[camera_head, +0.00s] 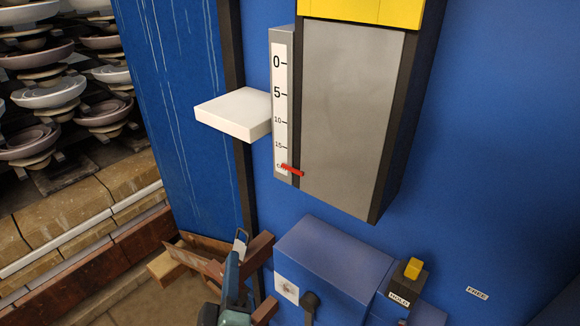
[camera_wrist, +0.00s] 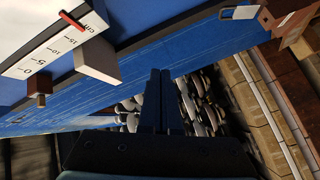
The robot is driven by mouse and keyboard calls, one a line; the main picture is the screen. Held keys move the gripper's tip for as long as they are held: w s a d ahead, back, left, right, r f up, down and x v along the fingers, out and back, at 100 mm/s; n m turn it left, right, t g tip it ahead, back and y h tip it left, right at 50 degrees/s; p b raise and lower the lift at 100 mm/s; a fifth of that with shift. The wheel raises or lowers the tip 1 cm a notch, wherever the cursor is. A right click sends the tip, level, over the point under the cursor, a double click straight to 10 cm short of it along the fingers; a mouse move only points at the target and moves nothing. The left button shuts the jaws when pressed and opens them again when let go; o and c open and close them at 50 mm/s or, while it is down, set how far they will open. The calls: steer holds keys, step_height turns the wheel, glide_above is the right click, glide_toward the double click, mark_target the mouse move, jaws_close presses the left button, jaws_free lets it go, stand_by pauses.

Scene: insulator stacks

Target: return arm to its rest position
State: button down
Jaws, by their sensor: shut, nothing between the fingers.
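My gripper (camera_wrist: 160,73) shows in the wrist view as two dark fingers side by side. They are shut with nothing between them and touch no object. Beyond the tips lie the blue wall and stacked insulators. In the head view, a narrow blue part with a pale loop (camera_head: 240,243) rises at the bottom, beside teal parts at the lower edge. I cannot tell which of these belong to my arm, and the fingertips cannot be made out there.
A white block (camera_head: 238,113) juts out beside a scale with a red pointer (camera_head: 292,170). A grey-fronted cabinet (camera_head: 350,110) hangs above a blue box (camera_head: 330,262). A yellow button (camera_head: 413,268) sits at right. Insulator stacks (camera_head: 45,92) stand behind a stone ledge at left.

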steer(key=w+d+r+m+t+h+b, duration=0.1)
steer(key=d+r+m+t, duration=0.2)
steer(key=r, duration=0.8)
steer(key=d+r+m+t+h+b, duration=0.1)
steer(key=d+r+m+t+b, duration=0.3)
steer(key=r, duration=0.7)
steer(key=s+d+r+m+t, duration=0.1)
steer(key=s+r+m, duration=0.2)
steer(key=s+r, duration=0.3)
steer(key=s+d+r+m+t, duration=0.2)
steer(key=s+r, duration=0.3)
steer(key=r, duration=0.8)
steer(key=shift+s+r+m, duration=0.3)
steer(key=shift+s+m, duration=0.1)
steer(key=shift+m, duration=0.2)
